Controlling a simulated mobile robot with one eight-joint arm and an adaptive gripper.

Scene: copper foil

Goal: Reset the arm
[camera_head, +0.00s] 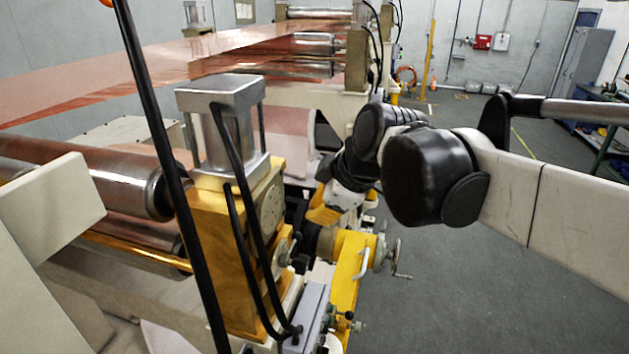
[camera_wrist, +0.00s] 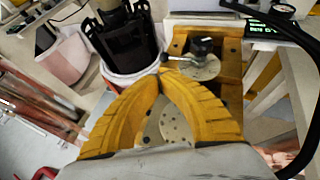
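My arm reaches in from the right in the head view, and my gripper (camera_head: 322,212) hangs at its end beside the yellow roller stand of the copper foil machine. In the wrist view my gripper (camera_wrist: 160,76) shows two curved, ribbed yellow fingers with their tips together. No held object is visible between them. A light plate with small holes shows in the gap behind the fingers. In the head view the fingertips are partly lost against the machine's yellow and dark parts.
The copper foil sheet (camera_head: 180,65) runs over steel rollers (camera_head: 125,188) at left. A silver block (camera_head: 222,110) with black hoses tops the stand. A handwheel (camera_head: 386,250) sticks out below my gripper. The grey floor (camera_head: 470,290) at right is clear. A black fitting (camera_wrist: 125,45) lies beyond the fingers.

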